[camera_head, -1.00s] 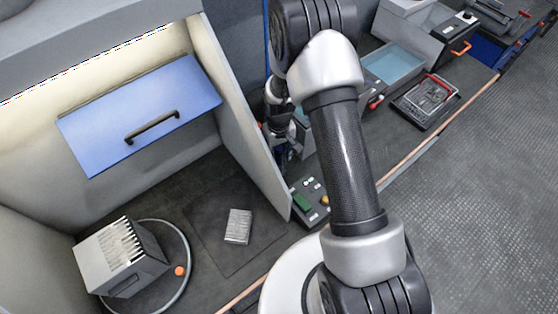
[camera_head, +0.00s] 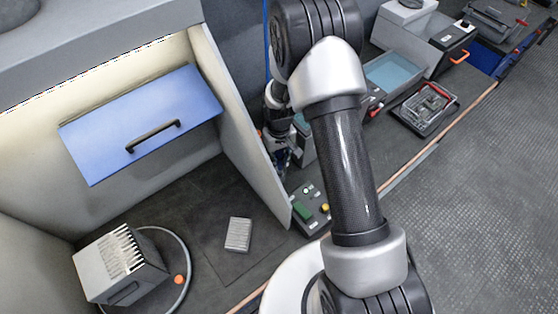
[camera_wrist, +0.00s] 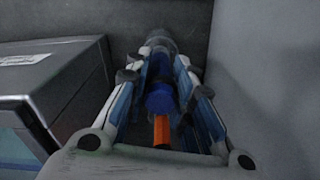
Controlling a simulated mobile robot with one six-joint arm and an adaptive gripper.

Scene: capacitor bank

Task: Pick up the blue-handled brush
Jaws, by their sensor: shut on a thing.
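In the wrist view, the blue-handled brush (camera_wrist: 160,98) lies lengthwise between the two fingers of my gripper (camera_wrist: 165,85). Its blue part is between the pads, and an orange part (camera_wrist: 161,130) shows nearer the camera. A dim grey round shape is beyond the fingertips. My gripper is shut on the brush. In the head view, my gripper (camera_head: 281,152) is small, beside the grey partition and partly hidden. I cannot tell there whether the brush touches a surface.
In the wrist view, a grey box (camera_wrist: 55,85) stands close on the left and a pale wall (camera_wrist: 260,75) on the right. In the head view, a control panel with buttons (camera_head: 309,207) is just below. A blue tray (camera_head: 393,70) and a tool tray (camera_head: 428,106) lie to the right.

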